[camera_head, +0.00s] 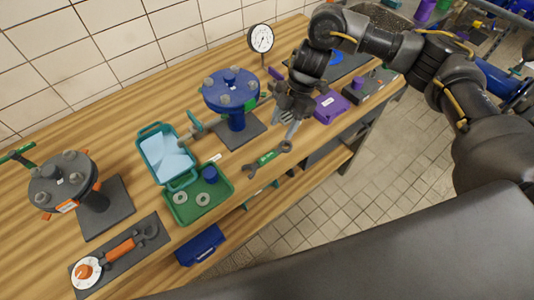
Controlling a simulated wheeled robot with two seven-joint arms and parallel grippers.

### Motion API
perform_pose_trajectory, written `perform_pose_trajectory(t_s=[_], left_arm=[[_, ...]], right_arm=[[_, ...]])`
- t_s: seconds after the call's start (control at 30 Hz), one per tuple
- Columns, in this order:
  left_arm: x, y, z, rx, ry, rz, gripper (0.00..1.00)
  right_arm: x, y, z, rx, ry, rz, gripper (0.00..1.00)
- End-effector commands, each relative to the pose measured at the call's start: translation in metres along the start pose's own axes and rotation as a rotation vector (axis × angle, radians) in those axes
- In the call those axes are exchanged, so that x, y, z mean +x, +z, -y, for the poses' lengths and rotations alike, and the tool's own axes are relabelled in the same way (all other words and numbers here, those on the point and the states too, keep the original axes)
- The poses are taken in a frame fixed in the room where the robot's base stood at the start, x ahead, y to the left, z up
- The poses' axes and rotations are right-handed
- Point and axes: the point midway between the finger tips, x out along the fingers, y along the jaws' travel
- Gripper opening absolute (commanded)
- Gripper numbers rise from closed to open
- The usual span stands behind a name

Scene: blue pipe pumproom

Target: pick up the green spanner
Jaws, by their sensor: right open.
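The green spanner (266,158) lies flat on the wooden bench near its front edge, with grey open ends and a green middle. My right gripper (291,132) reaches in from the upper right and points down at the bench. Its fingers are apart and empty, close to the spanner's right end. I cannot tell whether they touch it. My left gripper is not in view.
A blue flanged valve (232,92) on a grey plate stands just left of my right gripper. A green tray (216,204) with washers and a teal bin (167,133) lie left of the spanner. A purple box (330,106) sits to the right.

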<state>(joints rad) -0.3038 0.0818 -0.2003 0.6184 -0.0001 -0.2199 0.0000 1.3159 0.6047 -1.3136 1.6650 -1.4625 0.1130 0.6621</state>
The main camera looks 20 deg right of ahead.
Motion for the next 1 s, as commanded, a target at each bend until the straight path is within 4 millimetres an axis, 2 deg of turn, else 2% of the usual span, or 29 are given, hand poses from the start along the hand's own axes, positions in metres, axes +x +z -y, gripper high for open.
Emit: perform_pose_trajectory(t_s=[0.33,0.67,0.83,1.0], left_arm=[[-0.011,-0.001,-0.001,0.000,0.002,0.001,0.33],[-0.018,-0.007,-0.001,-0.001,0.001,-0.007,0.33],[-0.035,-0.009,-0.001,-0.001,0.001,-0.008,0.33],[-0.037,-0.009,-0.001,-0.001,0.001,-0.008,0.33]], right_arm=[[0.047,-0.004,-0.002,-0.007,-0.002,-0.002,0.47],[0.061,-0.003,0.000,-0.005,0.000,-0.002,0.47],[0.085,-0.004,0.004,-0.003,-0.003,-0.001,0.47],[0.105,-0.002,0.003,-0.004,0.001,-0.002,0.47]])
